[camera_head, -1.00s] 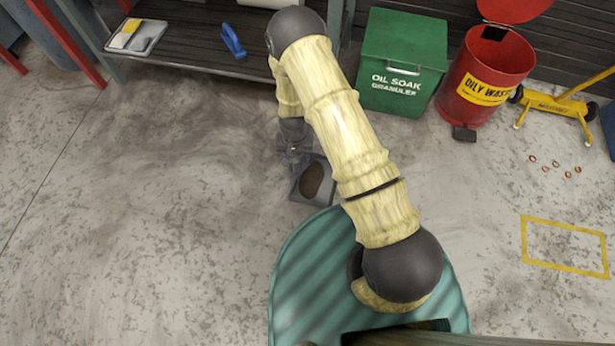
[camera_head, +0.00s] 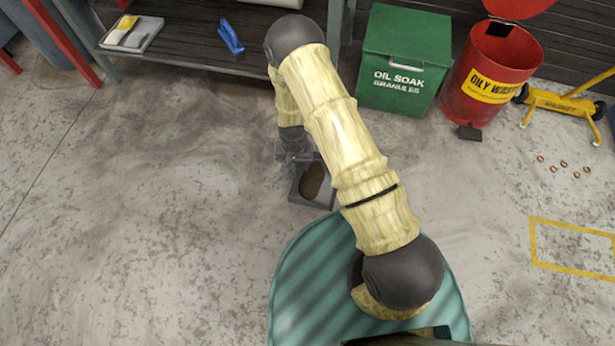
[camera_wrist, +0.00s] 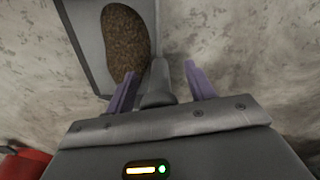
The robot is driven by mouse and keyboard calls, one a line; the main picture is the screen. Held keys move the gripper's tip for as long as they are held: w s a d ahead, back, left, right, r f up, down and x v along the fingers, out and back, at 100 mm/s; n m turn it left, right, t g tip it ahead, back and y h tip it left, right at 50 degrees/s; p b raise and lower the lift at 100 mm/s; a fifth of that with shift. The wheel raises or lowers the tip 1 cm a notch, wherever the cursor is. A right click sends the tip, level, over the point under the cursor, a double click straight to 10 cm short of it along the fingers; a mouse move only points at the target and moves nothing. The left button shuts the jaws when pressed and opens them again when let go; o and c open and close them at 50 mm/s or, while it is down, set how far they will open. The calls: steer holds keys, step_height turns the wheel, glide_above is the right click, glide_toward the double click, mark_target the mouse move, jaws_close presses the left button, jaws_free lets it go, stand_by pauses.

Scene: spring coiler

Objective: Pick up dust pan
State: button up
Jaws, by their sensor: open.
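The dust pan (camera_head: 299,193) is grey and lies on the concrete floor in front of my base, with a brown granular heap (camera_head: 312,180) on it. My arm hides part of it in the head view. In the wrist view the pan (camera_wrist: 88,38) is at the upper left with the heap (camera_wrist: 125,45), and its grey handle (camera_wrist: 158,86) points toward my gripper (camera_wrist: 160,85). The two purple fingers are open, one on each side of the handle. I cannot tell whether either finger touches it.
A green granules bin (camera_head: 404,60) and a red oily waste can (camera_head: 490,75) stand at the back right. Small red rings (camera_head: 564,164) lie at right. The floor at left is clear.

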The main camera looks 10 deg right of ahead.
jaws_close()
steer(key=shift+r, duration=0.1)
stand_by(0.4)
step_height(320, 180, up, 10)
steer(key=p, duration=0.6)
steer(key=shift+p, duration=0.35)
steer(key=shift+r+g+h+p, duration=0.4)
steer(key=shift+h+p, duration=0.4)
steer(key=shift+p, duration=0.65)
